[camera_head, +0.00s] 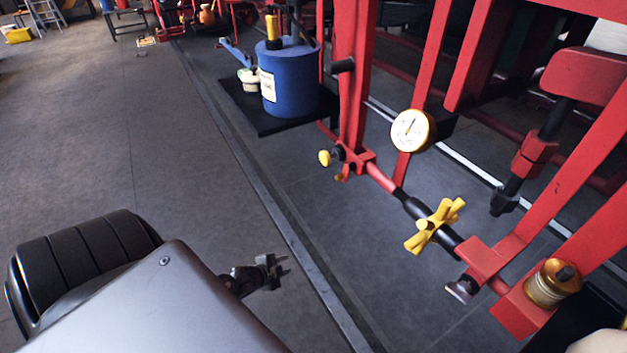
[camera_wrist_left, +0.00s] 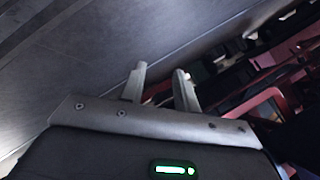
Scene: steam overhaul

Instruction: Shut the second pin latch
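My left gripper (camera_head: 277,265) is over the grey floor, left of the red frame and apart from it. In the left wrist view its two fingers stand apart with nothing between them (camera_wrist_left: 161,77). A red pipe assembly carries a yellow cross handle (camera_head: 435,226). A dark knob with a metal face (camera_head: 461,289) sits near its right end, and a small yellow knob (camera_head: 324,157) sits near its left end. I cannot tell which fitting is the second pin latch, or whether it is shut. My right gripper is not in view.
A round gauge (camera_head: 412,130) stands above the pipe. A brass cylinder (camera_head: 552,284) is at its right end. A blue tank (camera_head: 290,80) stands on a black mat (camera_head: 244,104) behind. A dark rail (camera_head: 262,205) crosses the floor.

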